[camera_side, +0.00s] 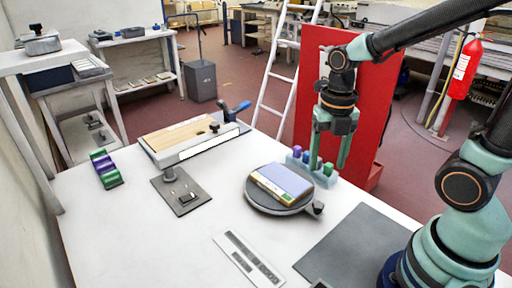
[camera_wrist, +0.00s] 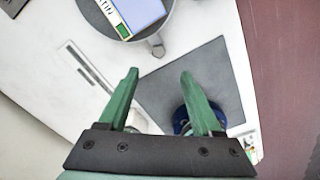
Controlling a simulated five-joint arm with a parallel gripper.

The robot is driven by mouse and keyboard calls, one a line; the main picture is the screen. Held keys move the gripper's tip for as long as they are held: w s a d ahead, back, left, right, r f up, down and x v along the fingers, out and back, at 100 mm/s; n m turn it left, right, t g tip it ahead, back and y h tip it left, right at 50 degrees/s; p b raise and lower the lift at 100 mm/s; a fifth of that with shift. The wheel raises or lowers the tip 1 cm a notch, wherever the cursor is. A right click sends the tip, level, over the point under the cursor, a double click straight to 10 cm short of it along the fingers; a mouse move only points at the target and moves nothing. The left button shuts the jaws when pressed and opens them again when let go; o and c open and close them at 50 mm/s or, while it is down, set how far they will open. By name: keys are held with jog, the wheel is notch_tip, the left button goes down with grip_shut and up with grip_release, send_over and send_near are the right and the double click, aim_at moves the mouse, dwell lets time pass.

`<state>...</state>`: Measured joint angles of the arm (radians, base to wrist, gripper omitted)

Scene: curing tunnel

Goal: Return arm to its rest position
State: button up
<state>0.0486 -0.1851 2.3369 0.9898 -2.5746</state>
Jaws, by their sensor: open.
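My gripper (camera_side: 328,156) hangs from the raised arm at the right of the side view. It points down above the far right part of the white table, close to a pale rack (camera_side: 318,172) with small coloured pieces. In the wrist view my gripper (camera_wrist: 160,82) shows two green fingers spread apart with nothing between them. Below it are the white table (camera_wrist: 60,25) and a dark grey mat (camera_wrist: 205,75). My blue base shows behind the right finger. Whether the fingers touch the rack cannot be told.
A round grey turntable (camera_side: 262,206) bears a blue-topped box (camera_side: 283,182) left of my gripper. A red panel (camera_side: 352,120) stands close behind it. A wooden-topped board (camera_side: 182,134), a purple and green block (camera_side: 105,168) and a flat ruler-like plate (camera_side: 246,260) lie farther left. The front left table is clear.

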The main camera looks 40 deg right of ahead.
notch_tip(320, 180, up, 9)
jog(key=a+m+t, duration=0.1)
jog(key=m+t, duration=0.4)
jog(key=m, duration=2.4)
jog(key=shift+w+a+t, duration=0.15)
jog(key=shift+a+t, duration=0.05)
jog(key=shift+t, duration=0.1)
